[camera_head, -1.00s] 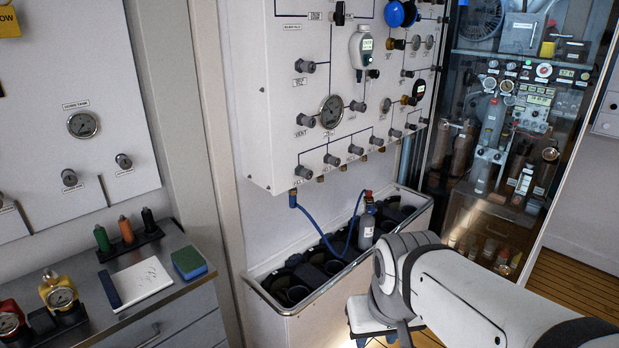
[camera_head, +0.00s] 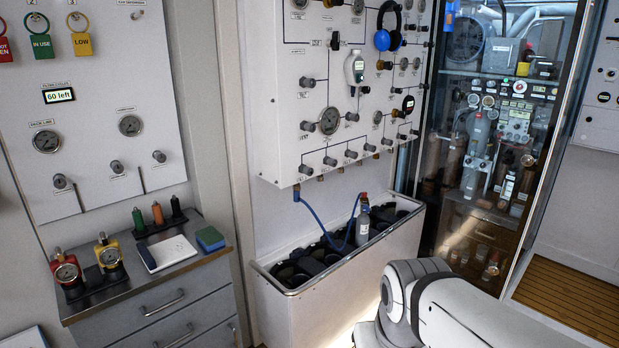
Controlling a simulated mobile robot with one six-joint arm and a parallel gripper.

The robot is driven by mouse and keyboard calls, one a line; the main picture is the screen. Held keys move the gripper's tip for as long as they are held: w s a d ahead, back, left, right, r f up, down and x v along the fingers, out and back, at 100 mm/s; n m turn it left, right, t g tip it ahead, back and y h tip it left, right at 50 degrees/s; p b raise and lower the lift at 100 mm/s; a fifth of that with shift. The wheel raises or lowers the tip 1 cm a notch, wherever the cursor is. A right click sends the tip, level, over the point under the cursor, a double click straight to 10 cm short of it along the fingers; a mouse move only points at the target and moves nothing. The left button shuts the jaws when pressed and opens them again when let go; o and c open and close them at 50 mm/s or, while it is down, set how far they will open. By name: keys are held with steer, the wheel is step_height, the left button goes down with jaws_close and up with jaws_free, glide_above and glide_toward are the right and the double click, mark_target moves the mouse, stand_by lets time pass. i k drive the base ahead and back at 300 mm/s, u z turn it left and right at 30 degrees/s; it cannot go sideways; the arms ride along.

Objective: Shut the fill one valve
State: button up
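The fill panel (camera_head: 285,110) is a white wall box with grey knobs and gauges joined by dark lines. A row of similar grey knobs runs along its lower edge. The leftmost of these (camera_head: 306,170) sits above the blue hose (camera_head: 318,217); the labels are too small to read, so I cannot tell for sure which one is the fill one valve or how far any is turned. The hose runs down to a grey bottle (camera_head: 362,228) in the trough. My white arm shows at the lower right, well below and right of the knobs. My gripper is out of view.
A long white trough (camera_head: 345,278) with dark round holders stands under the panel. A glass-fronted cabinet (camera_head: 492,130) stands at right. Wooden floor (camera_head: 575,300) shows at lower right.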

mark_target(307, 170)
steer(key=u, duration=0.15)
steer(key=i, duration=0.9)
steer(key=z, duration=0.1)
